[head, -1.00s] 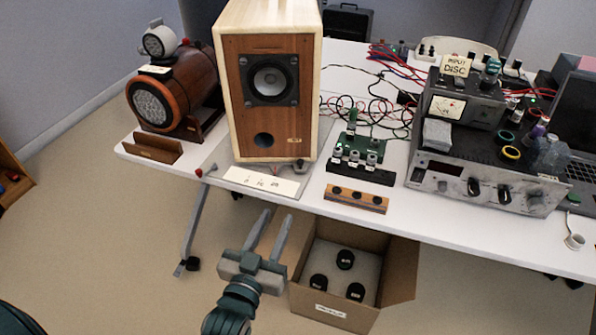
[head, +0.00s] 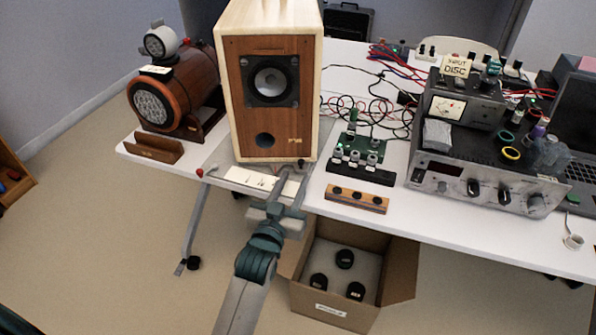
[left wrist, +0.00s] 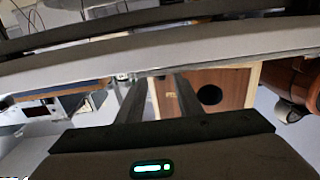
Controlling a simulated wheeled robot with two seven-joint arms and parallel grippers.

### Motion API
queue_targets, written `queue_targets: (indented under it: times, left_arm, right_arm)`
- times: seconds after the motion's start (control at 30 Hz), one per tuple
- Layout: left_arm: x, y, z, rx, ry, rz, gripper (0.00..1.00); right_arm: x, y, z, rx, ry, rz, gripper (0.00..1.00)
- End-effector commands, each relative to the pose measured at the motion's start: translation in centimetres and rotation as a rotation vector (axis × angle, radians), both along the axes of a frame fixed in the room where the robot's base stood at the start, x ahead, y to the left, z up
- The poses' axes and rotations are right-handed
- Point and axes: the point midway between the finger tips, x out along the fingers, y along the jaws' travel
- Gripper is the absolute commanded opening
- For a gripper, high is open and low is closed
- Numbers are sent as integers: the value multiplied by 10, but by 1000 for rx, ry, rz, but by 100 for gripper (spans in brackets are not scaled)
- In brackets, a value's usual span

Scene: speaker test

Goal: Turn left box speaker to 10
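The box speaker (head: 238,100), a pale wooden cabinet with a brown front, stands upright at the left part of the table. A white plate with small dark markings (head: 240,177) lies in front of it, its right part hidden behind my left gripper. A small dark knob (head: 301,162) is near the speaker's lower right corner, right at the fingertips; contact cannot be told. My left gripper (head: 293,172) is open, its fingers apart, reaching over the table's front edge. In the left wrist view the fingers show apart with the speaker (left wrist: 228,82) beyond them. My right gripper is not in view.
A brown cylindrical speaker (head: 176,90) stands to the left, a red knob (head: 199,172) near the table edge. A green circuit board (head: 358,150) and a wooden block (head: 357,199) lie right. A cardboard box (head: 398,275) stands below the table edge.

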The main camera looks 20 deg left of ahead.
Motion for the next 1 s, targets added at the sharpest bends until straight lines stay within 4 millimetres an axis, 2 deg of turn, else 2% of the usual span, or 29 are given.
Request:
queue_targets:
  times: [0.1,0.3,0.7,0.73,0.83,0.87,1.0]
  left_arm:
    - [19,0,1,0,-1,0,33]
    - [37,0,0,-1,-1,0,33]
    - [42,0,0,-1,0,0,33]
    - [42,0,0,-1,0,0,28]
    - [42,0,0,-1,0,0,4]
    - [42,0,0,-1,0,0,0]
    - [41,0,0,0,0,-2,0]
  right_arm:
    - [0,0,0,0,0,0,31]
    - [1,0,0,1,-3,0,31]
    - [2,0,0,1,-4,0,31]
    - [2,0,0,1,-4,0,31]
    - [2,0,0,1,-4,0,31]
    - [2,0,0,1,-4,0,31]
    - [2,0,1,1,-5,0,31]
